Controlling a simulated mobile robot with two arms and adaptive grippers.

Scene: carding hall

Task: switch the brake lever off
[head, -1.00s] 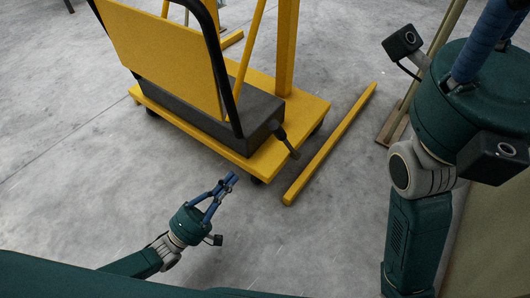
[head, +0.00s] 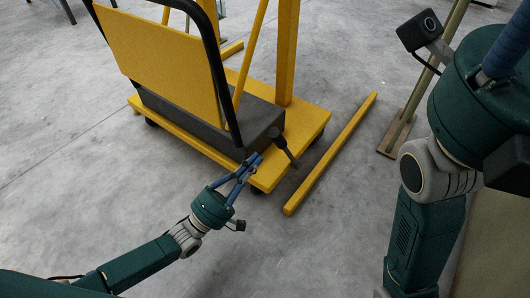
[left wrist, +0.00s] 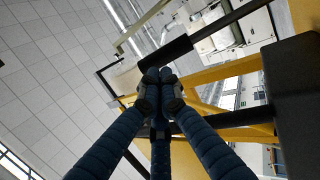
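The brake lever (head: 285,148) is a short dark lever with a thicker grip. It juts out at the right end of the dark grey box on the yellow cart (head: 308,122). My left gripper (head: 256,160) is beside it, to its left in the head view, over the cart's front edge. A gap shows between fingertips and lever. The left wrist view shows the blue fingertips (left wrist: 158,76) together with nothing between them. A dark bar (left wrist: 166,53) appears beyond them; I cannot tell whether it is the lever. My right gripper is mostly outside the head view, its fingertips unseen.
The dark grey box (head: 205,122) sits on the cart, behind a yellow panel (head: 165,62) with a black tube frame. A yellow floor bar (head: 332,152) lies right of the cart. A post on a wooden foot (head: 395,137) stands further right. The front floor is clear.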

